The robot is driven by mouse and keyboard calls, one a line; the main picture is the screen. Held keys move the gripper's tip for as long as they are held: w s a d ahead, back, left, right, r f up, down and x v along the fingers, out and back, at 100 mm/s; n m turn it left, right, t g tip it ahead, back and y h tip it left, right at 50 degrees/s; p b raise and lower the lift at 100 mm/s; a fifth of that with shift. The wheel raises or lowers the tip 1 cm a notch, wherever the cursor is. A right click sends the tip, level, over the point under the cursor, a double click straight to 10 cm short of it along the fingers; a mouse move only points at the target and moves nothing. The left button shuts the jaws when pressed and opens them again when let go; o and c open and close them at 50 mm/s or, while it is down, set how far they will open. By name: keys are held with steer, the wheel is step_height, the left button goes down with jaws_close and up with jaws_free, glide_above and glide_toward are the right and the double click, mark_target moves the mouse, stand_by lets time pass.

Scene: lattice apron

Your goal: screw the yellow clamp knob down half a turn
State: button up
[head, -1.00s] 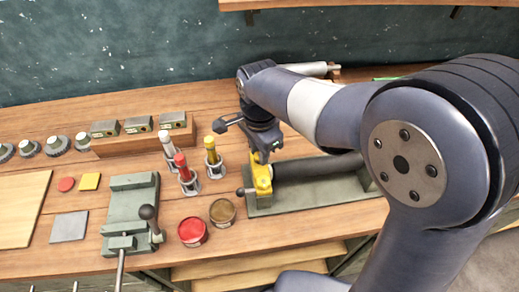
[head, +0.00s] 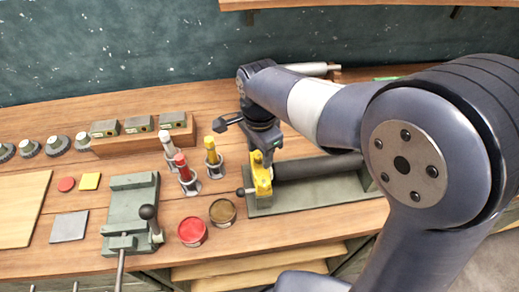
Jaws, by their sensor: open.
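The yellow clamp (head: 262,182) stands at the left end of a grey-green base that carries a dark cylinder (head: 318,166). A small dark ball-ended handle (head: 241,192) sticks out at the clamp's left side. My gripper (head: 266,158) points down right over the top of the yellow clamp and is open. Its fingers are small and dark here and overlap the clamp's top. The knob itself is not clear under the gripper, and I cannot tell whether the fingers are around it or touching it.
Red and yellow marker-like tubes (head: 211,150) in stands are close on the left. Red (head: 192,231) and brown (head: 222,212) tins stand in front of them. A green vise (head: 130,210) is further left. Bare wood lies in front of the clamp base.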

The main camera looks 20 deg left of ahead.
mark_target(260, 155)
step_height(260, 155, up, 11)
steer(key=shift+f+b, duration=0.15)
steer(key=shift+b, duration=0.3)
step_height(260, 155, down, 11)
steer(key=shift+r+p, duration=0.1)
steer(key=shift+p, duration=0.4)
stand_by(0.4)
